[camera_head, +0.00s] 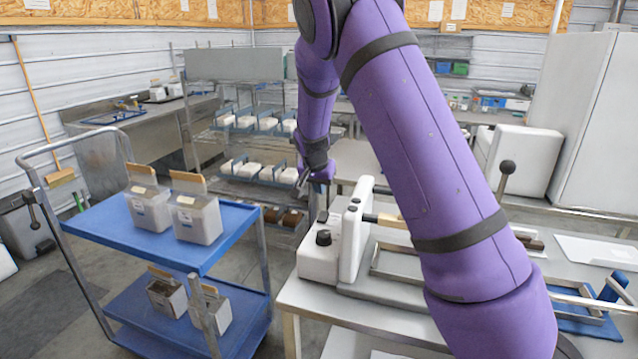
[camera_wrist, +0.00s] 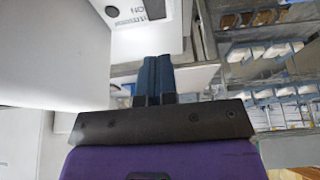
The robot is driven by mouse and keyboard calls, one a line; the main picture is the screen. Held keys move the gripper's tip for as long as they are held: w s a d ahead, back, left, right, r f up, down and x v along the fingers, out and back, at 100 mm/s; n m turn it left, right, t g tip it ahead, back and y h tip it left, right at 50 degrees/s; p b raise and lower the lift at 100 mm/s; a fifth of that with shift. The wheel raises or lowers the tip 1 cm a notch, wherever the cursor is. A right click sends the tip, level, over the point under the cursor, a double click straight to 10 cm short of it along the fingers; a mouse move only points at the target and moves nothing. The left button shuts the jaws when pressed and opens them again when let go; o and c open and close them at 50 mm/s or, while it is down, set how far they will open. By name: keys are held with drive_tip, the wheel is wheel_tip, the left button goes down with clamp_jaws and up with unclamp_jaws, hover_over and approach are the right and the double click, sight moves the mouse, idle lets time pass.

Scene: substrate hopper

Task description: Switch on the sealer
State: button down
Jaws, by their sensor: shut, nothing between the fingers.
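In the wrist view, the shut fingers (camera_wrist: 157,60) are in front of a white panel (camera_wrist: 145,40). A dark part (camera_wrist: 154,8) and a printed label, partly legible as "ON", show at the top edge. The dark part's setting cannot be told. I cannot tell whether the fingertips touch the panel.
A blue two-shelf cart (camera_head: 115,236) with several bags stands at the left. A rack (camera_head: 245,150) with trays is behind. A lever with a black ball (camera_head: 507,167) rises at the right of the table. My arm hides the table's middle.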

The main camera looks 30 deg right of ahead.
sight(323, 214)
drive_tip(key=x, duration=0.9)
drive_tip(key=shift+f, duration=0.25)
drive_tip(key=shift+d, duration=0.1)
drive_tip(key=shift+w+d+f+g, duration=0.15)
drive_tip(key=shift+d+f+g, duration=0.05)
drive_tip(key=shift+f+g, duration=0.1)
drive_tip(key=shift+a, duration=0.15)
drive_tip(key=shift+s+a+r, duration=0.1)
drive_tip(key=shift+s+a, duration=0.05)
drive_tip(key=shift+s, duration=0.05)
drive_tip(key=shift+s+a+r, duration=0.2)
drive_tip(key=shift+s+a, duration=0.15)
drive_tip(key=shift+r, duration=0.1)
drive_tip(key=shift+r, duration=0.2)
drive_tip(key=v, duration=1.3)
drive_tip(key=shift+s, duration=0.5)
